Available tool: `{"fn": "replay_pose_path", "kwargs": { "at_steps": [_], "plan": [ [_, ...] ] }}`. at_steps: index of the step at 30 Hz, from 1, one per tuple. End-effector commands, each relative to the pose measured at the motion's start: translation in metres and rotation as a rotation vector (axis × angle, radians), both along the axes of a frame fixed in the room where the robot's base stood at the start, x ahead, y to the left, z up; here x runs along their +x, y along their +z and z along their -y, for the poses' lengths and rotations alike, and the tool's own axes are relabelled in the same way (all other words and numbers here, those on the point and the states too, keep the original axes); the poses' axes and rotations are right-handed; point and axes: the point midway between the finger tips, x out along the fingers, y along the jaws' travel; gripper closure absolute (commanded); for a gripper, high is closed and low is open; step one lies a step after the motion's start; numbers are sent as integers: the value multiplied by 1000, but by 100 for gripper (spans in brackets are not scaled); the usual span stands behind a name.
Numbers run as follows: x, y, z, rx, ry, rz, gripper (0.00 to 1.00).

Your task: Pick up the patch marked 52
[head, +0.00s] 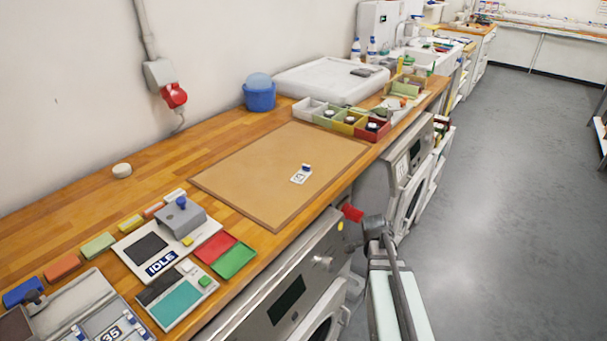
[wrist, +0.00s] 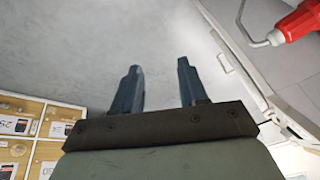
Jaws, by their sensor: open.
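A small white patch with a dark mark and a blue piece at its top (head: 300,177) lies on the brown mat (head: 245,160); its number is too small to read. A patch marked 35 (head: 112,333) is in the grey tray at the lower left. I cannot make out a patch marked 52 with certainty. My gripper (wrist: 157,70) is open and empty in the wrist view, with grey floor behind its fingers. In the head view my arm is off the bench's front edge, right of the mat, well apart from the patch.
Wooden compartments with numbered cards (wrist: 44,115) show in the wrist view. A red-handled part (wrist: 300,22) is at upper right.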

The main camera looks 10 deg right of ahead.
Motion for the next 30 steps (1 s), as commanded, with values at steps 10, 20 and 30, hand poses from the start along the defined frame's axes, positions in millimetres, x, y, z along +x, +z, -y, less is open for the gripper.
{"fn": "replay_pose_path", "kwargs": {
  "at_steps": [10, 20, 30],
  "plan": [
    [56, 103, -35, 44, -110, 104, 57],
    [92, 206, -77, 116, -219, 191, 57],
    [181, 323, -144, 488, -587, 120, 57]
  ]
}}
